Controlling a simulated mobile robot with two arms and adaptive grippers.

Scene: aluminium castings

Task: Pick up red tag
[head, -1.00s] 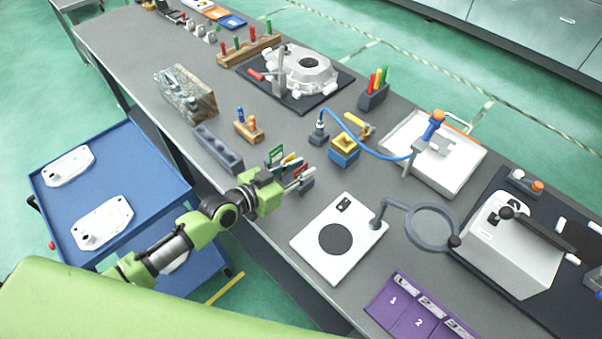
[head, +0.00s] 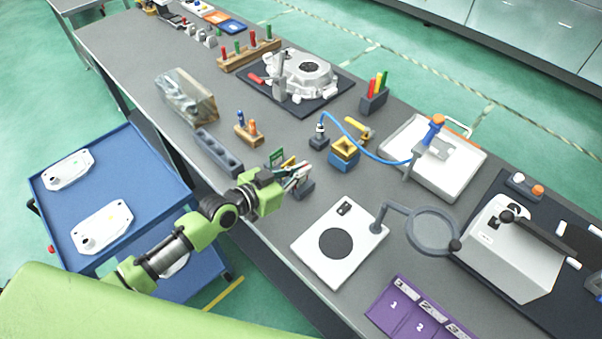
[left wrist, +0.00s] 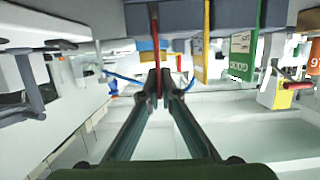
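The red tag (left wrist: 155,50) is a thin upright strip seen edge-on in the left wrist view, standing in a grey slotted holder (left wrist: 185,22). My left gripper (left wrist: 160,88) has its two fingers drawn together with the tag's end between their tips, and it looks shut on it. In the head view, my left gripper (head: 298,177) is at the same holder (head: 306,188), hiding much of the red tag. A yellow tag (left wrist: 201,45) and a green tag (left wrist: 243,50) stand beside the red one. My right gripper is not in view.
A blue and yellow block (head: 344,156) stands just behind the holder. A grey block with holes (head: 218,152) lies to the left. A white plate with a dark disc (head: 338,243) lies to the right, next to a ring magnifier (head: 432,227).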

